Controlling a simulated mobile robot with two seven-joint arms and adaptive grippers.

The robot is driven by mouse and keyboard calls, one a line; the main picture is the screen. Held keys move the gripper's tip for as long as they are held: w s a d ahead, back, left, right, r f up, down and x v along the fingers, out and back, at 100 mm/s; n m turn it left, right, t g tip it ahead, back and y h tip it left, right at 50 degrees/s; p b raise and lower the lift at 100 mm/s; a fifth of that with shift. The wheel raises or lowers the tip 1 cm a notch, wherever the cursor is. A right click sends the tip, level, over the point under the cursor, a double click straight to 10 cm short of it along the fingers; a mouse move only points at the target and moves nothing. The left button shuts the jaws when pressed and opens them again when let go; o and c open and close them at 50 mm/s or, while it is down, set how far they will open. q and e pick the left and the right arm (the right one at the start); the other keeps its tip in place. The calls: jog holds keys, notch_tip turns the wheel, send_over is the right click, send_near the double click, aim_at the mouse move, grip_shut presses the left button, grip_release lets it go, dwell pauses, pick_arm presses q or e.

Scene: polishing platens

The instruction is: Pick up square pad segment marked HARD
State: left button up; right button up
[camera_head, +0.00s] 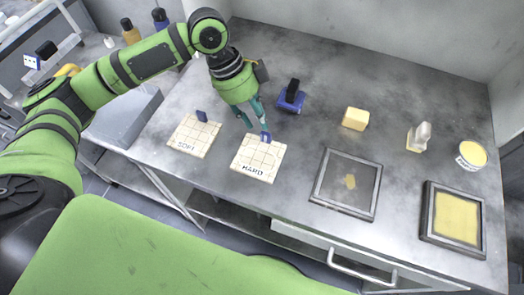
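The square pad segment marked HARD (257,160) lies flat on the grey metal bench, a cream tile with a grid and a small dark blue tab (265,137) standing at its back edge. A like pad marked SOFT (193,138) lies to its left, also with a blue tab. My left gripper (254,122) points down just behind the HARD pad, close to its tab. Its teal fingers look spread apart with nothing between them. Whether a finger touches the tab cannot be told. My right gripper is not in view.
A blue block with a black handle (291,98) stands behind the HARD pad. To the right are a yellow block (355,118), a framed grey plate (346,184), a framed yellow plate (455,219), a clear bottle (419,136) and a yellow-topped tub (471,155).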

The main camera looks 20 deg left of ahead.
aim_at(263, 134)
pick_arm(q)
jog(key=x, duration=0.1)
jog(key=p+x, duration=0.1)
jog(key=x, duration=0.1)
jog(key=p+x, duration=0.1)
jog(key=x, duration=0.1)
jog(key=shift+s+a+f, duration=0.2)
jog(key=shift+f, duration=0.1)
jog(key=shift+w+d+f, duration=0.1)
jog(key=shift+d+f, duration=0.05)
jog(key=shift+f, duration=0.25)
grip_shut()
